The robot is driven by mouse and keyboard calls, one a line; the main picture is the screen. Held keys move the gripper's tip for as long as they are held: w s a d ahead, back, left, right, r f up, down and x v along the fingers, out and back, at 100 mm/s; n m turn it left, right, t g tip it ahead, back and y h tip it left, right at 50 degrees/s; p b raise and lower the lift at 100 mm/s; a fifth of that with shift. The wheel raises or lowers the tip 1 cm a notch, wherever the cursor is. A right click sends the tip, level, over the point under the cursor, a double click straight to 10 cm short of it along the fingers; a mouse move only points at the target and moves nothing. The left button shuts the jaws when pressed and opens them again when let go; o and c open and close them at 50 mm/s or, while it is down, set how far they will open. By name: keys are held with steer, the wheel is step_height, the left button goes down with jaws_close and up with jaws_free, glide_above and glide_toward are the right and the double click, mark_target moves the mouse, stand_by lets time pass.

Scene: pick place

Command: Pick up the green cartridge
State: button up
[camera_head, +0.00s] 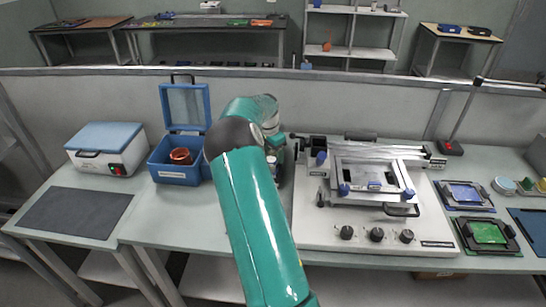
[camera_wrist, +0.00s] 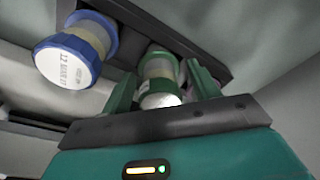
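The green cartridge (camera_wrist: 160,72), with green end rings, a pale band and a white cap, sits in a dark rack (camera_wrist: 205,45) in the wrist view. My gripper (camera_wrist: 162,78) is open, with one green finger on each side of the cartridge. A gap shows between each finger and the cartridge, so it is not clamped. A blue cartridge (camera_wrist: 75,52) with a white printed label stands to the left in the same rack. In the head view my arm mostly hides the rack, and I cannot make out the green cartridge there.
An open blue box (camera_head: 178,174) with a copper coil stands left of my arm, beside a white device with a blue lid (camera_head: 105,147). A white printer-like machine (camera_head: 375,235) stands close on the right. Green and blue boards in frames lie farther right. A low partition runs behind.

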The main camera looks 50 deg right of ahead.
steer(key=c, duration=1)
steer(key=shift+r, duration=0.15)
